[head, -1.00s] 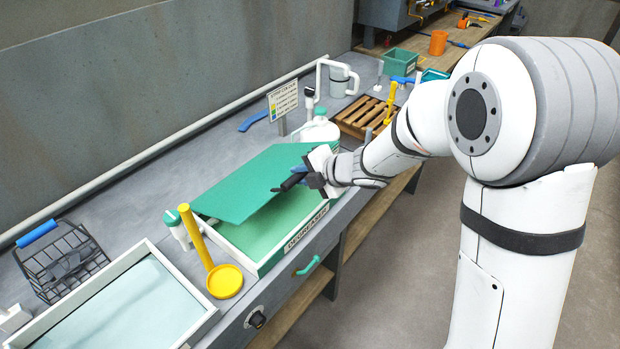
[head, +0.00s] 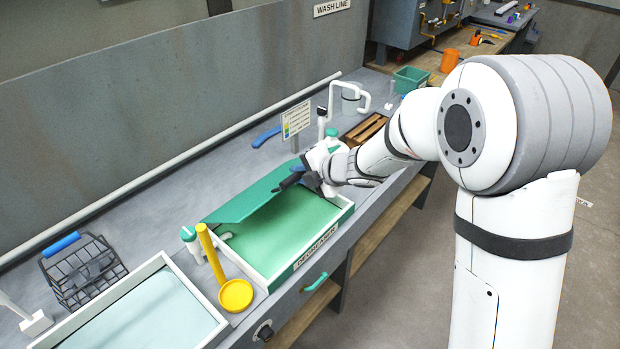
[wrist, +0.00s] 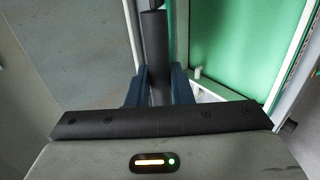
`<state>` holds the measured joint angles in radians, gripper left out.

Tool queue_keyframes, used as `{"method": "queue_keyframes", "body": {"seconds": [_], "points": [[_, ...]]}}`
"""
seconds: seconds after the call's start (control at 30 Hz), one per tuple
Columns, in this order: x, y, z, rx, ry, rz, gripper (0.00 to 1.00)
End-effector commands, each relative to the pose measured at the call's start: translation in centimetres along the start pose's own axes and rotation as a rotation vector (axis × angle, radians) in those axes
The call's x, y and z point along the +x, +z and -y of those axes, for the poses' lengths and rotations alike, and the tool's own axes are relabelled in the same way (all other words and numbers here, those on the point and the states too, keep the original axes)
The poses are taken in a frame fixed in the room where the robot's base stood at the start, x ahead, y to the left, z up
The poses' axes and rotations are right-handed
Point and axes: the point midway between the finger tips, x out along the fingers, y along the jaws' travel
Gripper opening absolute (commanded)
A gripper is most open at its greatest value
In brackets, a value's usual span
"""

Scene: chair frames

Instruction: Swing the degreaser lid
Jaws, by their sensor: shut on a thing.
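The degreaser tank (head: 318,246) is a white-rimmed tray of green liquid with a label on its front. Its teal lid (head: 245,200) is hinged along the back and stands tilted up, so much of the liquid shows. My gripper (head: 297,180) is at the right end of the lid, shut on its dark handle bar (head: 287,182). In the wrist view the handle (wrist: 156,55) runs upright between the blue fingers (wrist: 180,85), and green shows to the right. My gripper hides part of the lid's right end.
Farther left are a pale-blue tray (head: 140,315) and a wire basket (head: 82,270). A sign (head: 296,118) and a wooden rack (head: 368,130) are behind my gripper.

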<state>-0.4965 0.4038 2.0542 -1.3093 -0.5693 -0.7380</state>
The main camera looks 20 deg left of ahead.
Motion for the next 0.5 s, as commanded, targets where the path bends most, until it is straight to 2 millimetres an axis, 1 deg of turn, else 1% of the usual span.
{"method": "queue_keyframes", "body": {"seconds": [0.03, 0.2, 0.5], "points": [[-0.2, 0.0, -1.1, -0.002, 0.003, -0.001, 0.0], [0.0, 0.0, -2.2, -0.001, 0.002, 0.0, 0.0], [0.1, 0.0, -2.2, -0.001, 0.003, 0.001, 0.0]]}}
